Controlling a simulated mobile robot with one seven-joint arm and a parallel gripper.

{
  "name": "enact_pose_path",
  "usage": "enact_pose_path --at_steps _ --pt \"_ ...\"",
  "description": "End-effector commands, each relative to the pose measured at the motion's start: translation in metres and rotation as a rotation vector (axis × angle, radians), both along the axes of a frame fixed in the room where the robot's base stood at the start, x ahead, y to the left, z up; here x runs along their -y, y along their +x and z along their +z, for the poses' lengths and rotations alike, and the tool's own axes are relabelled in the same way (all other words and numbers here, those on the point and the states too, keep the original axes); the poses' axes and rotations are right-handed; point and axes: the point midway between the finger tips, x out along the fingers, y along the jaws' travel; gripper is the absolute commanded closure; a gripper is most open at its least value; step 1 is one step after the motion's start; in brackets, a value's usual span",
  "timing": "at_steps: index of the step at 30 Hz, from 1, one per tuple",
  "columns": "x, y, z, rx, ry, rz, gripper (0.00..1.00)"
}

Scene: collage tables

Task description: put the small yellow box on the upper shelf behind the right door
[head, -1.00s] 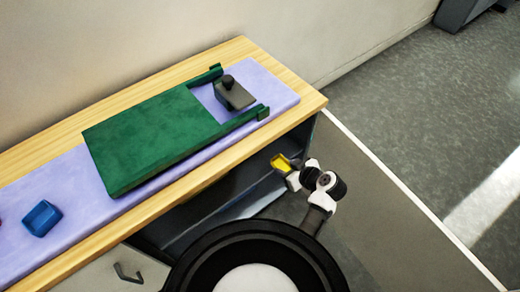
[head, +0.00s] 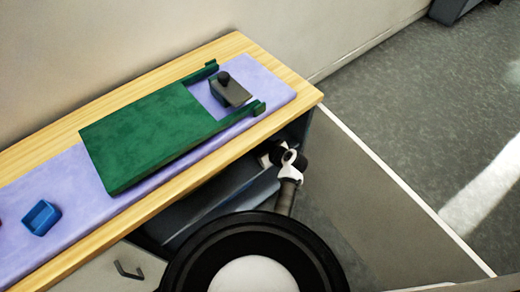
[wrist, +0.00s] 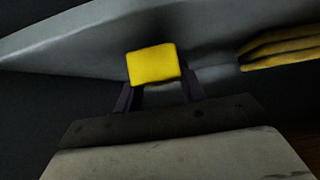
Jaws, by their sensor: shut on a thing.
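The small yellow box (wrist: 152,65) is between the fingers of my gripper (wrist: 158,88) in the wrist view, with a grey shelf surface (wrist: 90,40) behind it. In the head view my gripper's end reaches into the open cabinet under the worktop, and the box is hidden there. The open right door (head: 385,190) swings out to the right. A blue-grey shelf (head: 215,205) shows inside the cabinet, partly covered by my arm. I cannot tell whether the box touches the shelf.
The wooden worktop (head: 238,45) overhangs my gripper. A closed door with a handle (head: 128,270) is at left. A yellowish ridged thing (wrist: 285,48) is at right in the wrist view.

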Motion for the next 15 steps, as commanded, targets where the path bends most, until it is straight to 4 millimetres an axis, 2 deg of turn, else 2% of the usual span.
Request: enact_pose_path --at_steps 3,15 --pt "-0.0013 0.0032 -0.0078 0.001 0.000 -0.001 0.85" --pt "-0.0019 0.0033 -0.0145 0.002 -0.001 0.000 0.85"
